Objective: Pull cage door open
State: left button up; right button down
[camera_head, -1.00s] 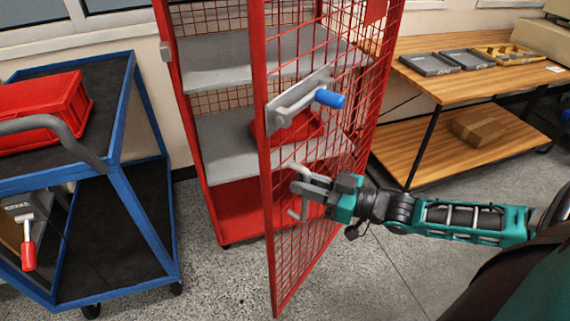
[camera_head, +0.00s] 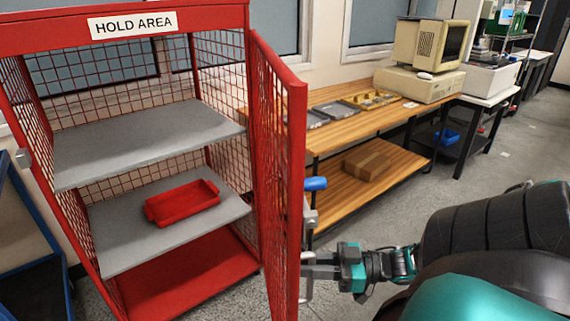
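The red mesh cage (camera_head: 122,27) with a "HOLD AREA" sign stands at the left, its front open. Its red cage door (camera_head: 296,150) is swung out wide to the right and shows nearly edge-on. A blue-tipped latch handle (camera_head: 316,184) sticks out from the door's outer side. My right gripper (camera_head: 308,266) is at the door's outer side, at the pale pull handle (camera_head: 307,290). The fingertips are partly hidden by the door edge, so I cannot tell if they are closed on the handle. My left gripper is not in view.
Inside the cage, a red tray (camera_head: 182,203) sits on a grey shelf (camera_head: 118,244). A wooden workbench (camera_head: 345,126) with trays and an old computer (camera_head: 430,50) stands behind the door. A blue cart (camera_head: 45,220) is at the left edge. Floor (camera_head: 490,155) at the right is clear.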

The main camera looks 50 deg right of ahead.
pick_arm(q)
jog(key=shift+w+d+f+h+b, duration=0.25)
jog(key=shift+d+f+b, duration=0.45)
jog(key=shift+b, duration=0.75)
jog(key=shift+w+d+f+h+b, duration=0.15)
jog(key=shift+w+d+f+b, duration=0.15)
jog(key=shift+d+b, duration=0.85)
pick_arm(e)
jog(key=s+d, duration=0.4)
jog(key=d, duration=0.6)
jog(key=s+d, duration=0.5)
jog(key=d, duration=0.4)
jog(key=shift+s+d, duration=0.15)
jog(key=shift+d, duration=0.25)
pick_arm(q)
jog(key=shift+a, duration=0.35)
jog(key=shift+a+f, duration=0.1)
pick_arm(e)
jog(key=c, duration=1.2)
grip_release()
pick_arm(q)
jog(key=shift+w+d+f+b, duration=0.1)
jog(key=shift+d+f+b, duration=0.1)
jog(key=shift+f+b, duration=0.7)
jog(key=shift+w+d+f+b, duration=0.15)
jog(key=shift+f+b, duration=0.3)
jog(key=shift+b, duration=0.85)
pick_arm(e)
jog(key=shift+v, duration=3.7)
